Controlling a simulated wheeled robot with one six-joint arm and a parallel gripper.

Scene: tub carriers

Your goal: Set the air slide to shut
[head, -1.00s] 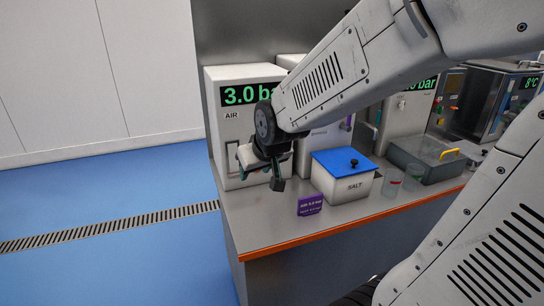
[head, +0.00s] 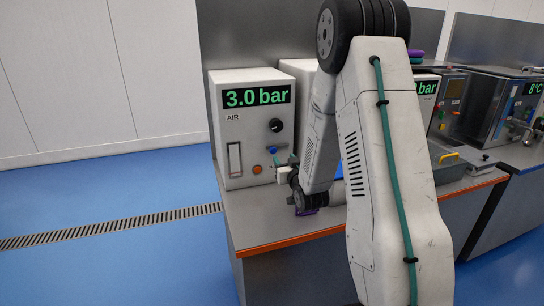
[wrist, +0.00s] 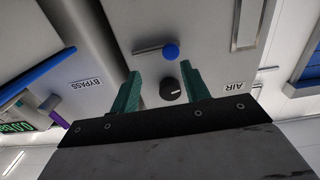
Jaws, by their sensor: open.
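The air unit (head: 251,114) is a white box reading 3.0 bar, at the left end of the bench in the head view. A tall pale slide (head: 235,159) in a framed slot is low on the left of its front; I cannot tell its setting. The slide's frame also shows in the wrist view (wrist: 246,25), upper right. My gripper (wrist: 160,72) is open and empty, its green fingers pointing at the air unit's front. The black knob (wrist: 170,90) and a blue-tipped lever (wrist: 171,50) appear around the gap between them. In the head view my gripper (head: 281,170) is right of the slide.
The air front also has an orange button (head: 257,169). The bypass unit (wrist: 75,60) stands beside it. A grey tub (head: 449,165) and more machines stand to the right. The bench edge is orange (head: 290,240). The front left of the bench is clear.

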